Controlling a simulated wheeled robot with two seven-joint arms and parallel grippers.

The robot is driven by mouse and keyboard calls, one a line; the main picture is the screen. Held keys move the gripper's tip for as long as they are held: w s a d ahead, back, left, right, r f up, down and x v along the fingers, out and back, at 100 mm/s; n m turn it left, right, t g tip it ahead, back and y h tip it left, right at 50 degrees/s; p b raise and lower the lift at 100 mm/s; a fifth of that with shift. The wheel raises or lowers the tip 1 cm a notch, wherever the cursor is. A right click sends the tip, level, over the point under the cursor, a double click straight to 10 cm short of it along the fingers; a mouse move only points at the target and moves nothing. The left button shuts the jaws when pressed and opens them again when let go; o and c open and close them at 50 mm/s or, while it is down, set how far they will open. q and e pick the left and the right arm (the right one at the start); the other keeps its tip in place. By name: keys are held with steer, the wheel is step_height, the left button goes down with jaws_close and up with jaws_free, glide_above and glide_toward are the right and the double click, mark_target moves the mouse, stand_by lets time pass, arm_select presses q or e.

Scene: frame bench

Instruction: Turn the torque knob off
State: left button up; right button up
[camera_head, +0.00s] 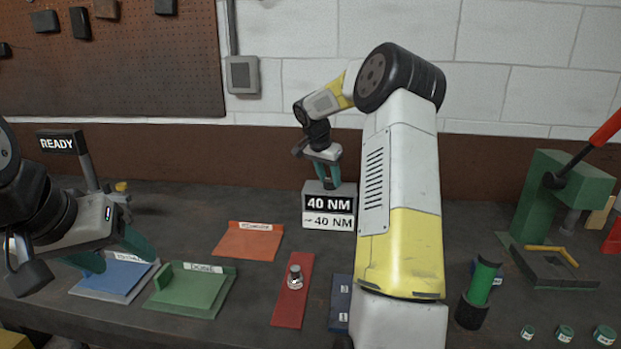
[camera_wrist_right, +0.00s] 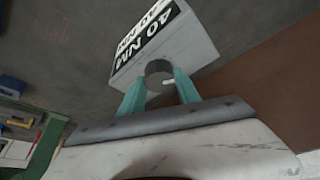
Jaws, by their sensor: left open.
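The torque box (camera_head: 329,222) stands at the back of the bench and reads "40 NM" on both its black and white labels. In the right wrist view, the round grey torque knob (camera_wrist_right: 159,68) with a small pale mark sits on the box (camera_wrist_right: 195,45). My right gripper (camera_head: 328,184) reaches down to the box top from above. Its teal fingers (camera_wrist_right: 160,88) are close together and flank the knob, seemingly gripping it. The knob is hidden in the head view.
A "READY" sign (camera_head: 62,142) stands at back left. The blue tray (camera_head: 115,277), green tray (camera_head: 190,290), orange tray (camera_head: 248,241) and red plate (camera_head: 290,310) with a metal fitting (camera_head: 295,277) lie in front. A green press (camera_head: 560,195) stands right.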

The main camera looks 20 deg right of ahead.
jaws_close()
steer(key=shift+n, duration=0.3)
steer(key=n+y, duration=0.1)
steer(key=n, duration=0.1)
steer(key=n+t, duration=0.1)
steer(key=n, duration=0.2)
steer(key=shift+s+d+y, duration=0.1)
steer(key=shift+d+y, duration=0.05)
steer(key=shift+y, duration=0.25)
steer(key=n+y, duration=0.1)
steer(key=n, duration=0.1)
steer(key=n+t+y, duration=0.1)
steer(key=n, duration=0.2)
steer(key=shift+d+n, duration=0.15)
steer(key=shift+n, duration=0.15)
steer(key=n+y, duration=0.1)
steer(key=n, duration=0.2)
steer(key=n+y, duration=0.1)
steer(key=n, duration=0.2)
steer(key=shift+d+g, duration=0.15)
steer(key=shift+g, duration=0.15)
steer(key=n+g+y, duration=0.1)
steer(key=n, duration=0.2)
steer(key=n+g+y, duration=0.1)
steer(key=n, duration=0.2)
steer(key=shift+d+n, duration=0.1)
steer(key=shift+n, duration=0.3)
steer(key=o, duration=0.6)
jaws_free()
